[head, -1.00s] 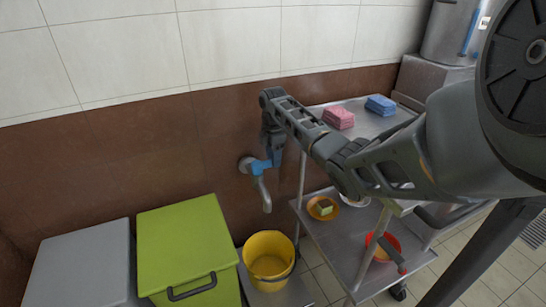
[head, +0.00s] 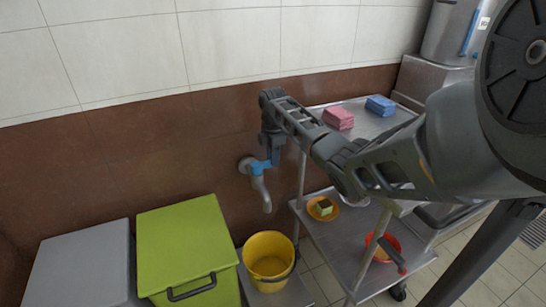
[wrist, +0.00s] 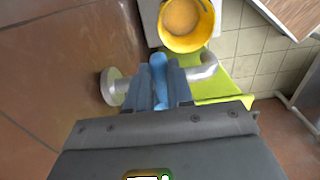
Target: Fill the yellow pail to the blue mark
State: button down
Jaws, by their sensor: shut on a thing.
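A grey wall tap (head: 260,190) with a blue handle (head: 260,167) is fixed to the brown lower wall. In the wrist view the tap's spout (wrist: 207,68) bends to the right of my fingers. My gripper (head: 272,156) is at the tap, pointing down, and is shut on the blue handle, which shows between the fingers in the wrist view (wrist: 158,66). The yellow pail (head: 268,258) stands upright below the spout. It also shows at the top of the wrist view (wrist: 187,42). I cannot make out a blue mark, a water stream or a clear water level.
A lime-green lidded bin (head: 185,245) and a grey bin (head: 85,265) stand left of the pail. A steel trolley (head: 330,250) on the right carries pink cloths (head: 338,119), blue cloths (head: 380,105), an orange bowl with a sponge (head: 322,208) and a red bowl (head: 383,248).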

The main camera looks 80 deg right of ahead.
jog(key=shift+a+r+p, duration=0.1)
jog(key=shift+p, duration=0.25)
jog(key=shift+s+a+m+p, duration=0.2)
jog(key=shift+a+m+p, duration=0.4)
jog(key=shift+m+p, duration=0.65)
jog(key=shift+s+a+m+p, duration=0.25)
jog(key=shift+a+m+p, duration=0.3)
jog(key=shift+m+p, duration=0.65)
jog(key=shift+s+a+m+p, duration=0.2)
jog(key=shift+a+m+p, duration=0.4)
jog(key=shift+m+p, duration=0.65)
jog(key=c, duration=1)
grip_release()
notch_tip(320, 180, up, 8)
jog(key=shift+f, duration=0.2)
